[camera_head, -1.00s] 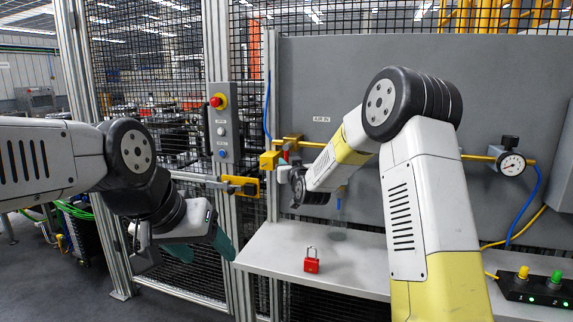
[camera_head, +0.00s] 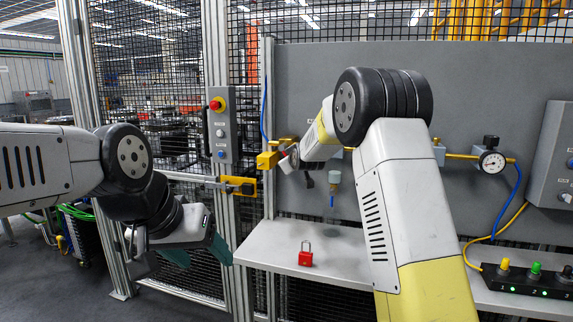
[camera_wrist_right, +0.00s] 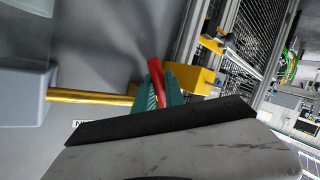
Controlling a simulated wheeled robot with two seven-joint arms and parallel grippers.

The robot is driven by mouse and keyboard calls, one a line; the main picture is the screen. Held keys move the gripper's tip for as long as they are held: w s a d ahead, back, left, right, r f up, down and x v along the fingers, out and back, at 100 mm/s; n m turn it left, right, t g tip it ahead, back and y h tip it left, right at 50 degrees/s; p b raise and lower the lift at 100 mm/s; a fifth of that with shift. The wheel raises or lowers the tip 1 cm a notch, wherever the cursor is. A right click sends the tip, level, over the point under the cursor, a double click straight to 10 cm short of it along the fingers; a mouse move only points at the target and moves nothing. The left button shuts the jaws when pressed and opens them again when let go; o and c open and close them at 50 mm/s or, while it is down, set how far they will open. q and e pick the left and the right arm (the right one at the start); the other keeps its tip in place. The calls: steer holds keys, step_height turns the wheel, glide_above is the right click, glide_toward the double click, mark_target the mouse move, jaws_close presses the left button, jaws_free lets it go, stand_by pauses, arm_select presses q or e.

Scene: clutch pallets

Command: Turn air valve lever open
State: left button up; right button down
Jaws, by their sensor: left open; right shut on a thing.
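The red air valve lever (camera_wrist_right: 155,72) shows in the right wrist view between the teal fingers of my right gripper (camera_wrist_right: 158,90), which is shut on it. The yellow air pipe (camera_wrist_right: 90,97) runs to the valve from the left in that view. In the head view my right wrist reaches the yellow pipe at the left of the grey panel and hides the lever, the valve body and most of the gripper. My left gripper (camera_head: 199,252) is open and empty, low in front of the mesh fence, with its teal fingers partly hidden by its body.
A yellow latch block (camera_head: 240,186) sits on the fence post close to the valve. A red padlock (camera_head: 305,257) stands on the grey shelf (camera_head: 268,244). A pressure gauge (camera_head: 491,161) and a button strip (camera_head: 525,282) are at right. A button box (camera_head: 221,125) is on the fence.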

steer(key=shift+s+d+r+n+g+h, duration=0.15)
steer(key=shift+d+r+n+g+h, duration=0.15)
steer(key=shift+n+h, duration=0.25)
steer(key=shift+s+d+r+n+g+h, duration=0.1)
steer(key=shift+d+r+n+g+h, duration=0.15)
steer(key=shift+n+g+h, duration=0.3)
steer(key=shift+d+r+n+g+h, duration=0.35)
steer(key=shift+r+n+h, duration=0.25)
steer(key=shift+n, duration=0.3)
steer(key=shift+s+d+r+n+g+h, duration=0.15)
steer(key=shift+r+n+g+h, duration=0.15)
steer(key=shift+r+n+h, duration=0.35)
steer(key=shift+d+r+n+g+h, duration=0.15)
steer(key=shift+r+n+g+h, duration=0.2)
steer(key=shift+n+h, duration=0.3)
steer(key=shift+r, duration=0.1)
steer(key=c, duration=1.4)
jaws_free()
steer(key=v, duration=0.7)
steer(key=shift+s+a, duration=0.2)
steer(key=shift+s, duration=0.1)
